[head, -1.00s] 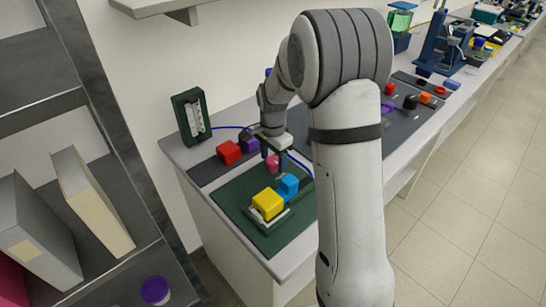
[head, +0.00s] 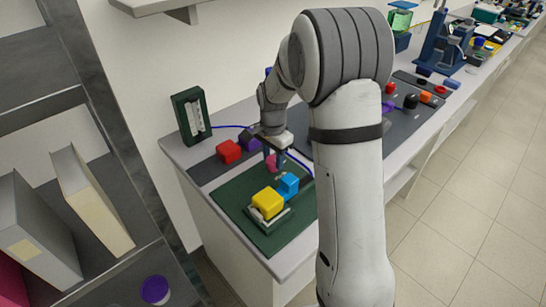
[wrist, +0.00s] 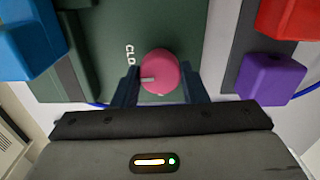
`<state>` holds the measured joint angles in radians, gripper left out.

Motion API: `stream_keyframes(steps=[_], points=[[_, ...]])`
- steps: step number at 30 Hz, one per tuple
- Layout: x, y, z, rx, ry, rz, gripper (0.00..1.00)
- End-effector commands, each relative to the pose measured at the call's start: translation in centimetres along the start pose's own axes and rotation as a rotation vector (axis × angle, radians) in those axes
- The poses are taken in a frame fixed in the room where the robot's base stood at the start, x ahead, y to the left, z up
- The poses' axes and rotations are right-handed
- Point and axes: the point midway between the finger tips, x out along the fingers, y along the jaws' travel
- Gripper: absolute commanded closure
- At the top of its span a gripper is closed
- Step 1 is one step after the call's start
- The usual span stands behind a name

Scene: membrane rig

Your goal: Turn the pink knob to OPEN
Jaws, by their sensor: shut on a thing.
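The pink knob (wrist: 158,72) sits on the dark green panel (wrist: 112,20), and in the head view the knob (head: 272,163) is partly hidden by my fingers. My gripper (wrist: 160,84) is around the knob with one finger on each side, shut on it. The knob's pale pointer line points left in the wrist view, toward white letters reading "CLO", the rest hidden by the finger. The OPEN label cannot be read. In the head view my gripper (head: 272,157) reaches down onto the knob from above.
A yellow block (head: 267,204) and a blue block (head: 289,184) stand in front of the knob on the panel. A red block (head: 229,151) and a purple block (head: 250,143) are behind it, left. A dark gauge (head: 192,115) stands at the bench's back left.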

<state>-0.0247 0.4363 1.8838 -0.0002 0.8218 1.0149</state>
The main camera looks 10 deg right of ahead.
Motion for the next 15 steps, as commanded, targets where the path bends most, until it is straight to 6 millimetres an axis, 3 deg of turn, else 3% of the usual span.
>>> stream_keyframes(steps=[15], points=[[0.05, -0.06, -0.01, -0.423, 0.001, -0.002, 0.84]])
